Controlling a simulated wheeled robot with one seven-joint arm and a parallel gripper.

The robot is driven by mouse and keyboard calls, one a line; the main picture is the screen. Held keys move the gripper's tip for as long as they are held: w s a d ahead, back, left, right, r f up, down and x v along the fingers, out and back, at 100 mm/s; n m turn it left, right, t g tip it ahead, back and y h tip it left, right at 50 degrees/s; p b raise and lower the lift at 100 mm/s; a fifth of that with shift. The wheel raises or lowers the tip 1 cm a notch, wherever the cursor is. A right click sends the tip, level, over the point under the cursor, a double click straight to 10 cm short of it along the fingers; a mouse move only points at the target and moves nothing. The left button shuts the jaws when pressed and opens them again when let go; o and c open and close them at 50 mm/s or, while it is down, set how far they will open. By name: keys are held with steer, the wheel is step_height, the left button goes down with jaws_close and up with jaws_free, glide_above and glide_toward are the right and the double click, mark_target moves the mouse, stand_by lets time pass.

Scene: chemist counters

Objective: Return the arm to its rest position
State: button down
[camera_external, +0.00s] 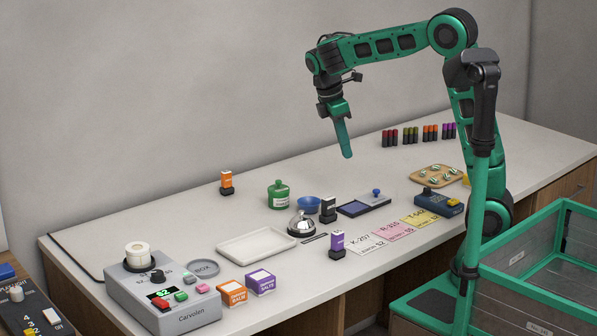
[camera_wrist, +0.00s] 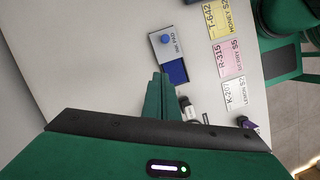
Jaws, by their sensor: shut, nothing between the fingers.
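My gripper (camera_external: 347,152) is shut and empty, pointing down in the air above the counter, as the outside view shows. In the wrist view the green fingers (camera_wrist: 160,88) are together, with nothing between them. My green arm (camera_external: 385,45) reaches up from its base at the right, bends at the top and extends left over the counter (camera_external: 180,193). In the wrist view the fingers appear beside the blue ink pad (camera_wrist: 177,70), clear of the counter. Nothing visible touches the gripper.
Price cards (camera_external: 393,230) lie near the front edge. The air around the gripper is clear.

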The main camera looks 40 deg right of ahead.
stand_by(0.3)
steer(key=s+d+f+m+y, duration=0.2)
steer(key=s+d+m, duration=1)
steer(key=s+d, duration=0.65)
steer(key=s+f+m+t, duration=0.1)
steer(key=s+f+m, duration=0.3)
steer(key=s+m, duration=0.3)
steer(key=s, duration=0.3)
steer(key=shift+s+y, duration=0.2)
steer(key=shift+y, duration=0.2)
steer(key=shift+w+f, duration=0.2)
steer(key=shift+w, duration=0.4)
stand_by(0.5)
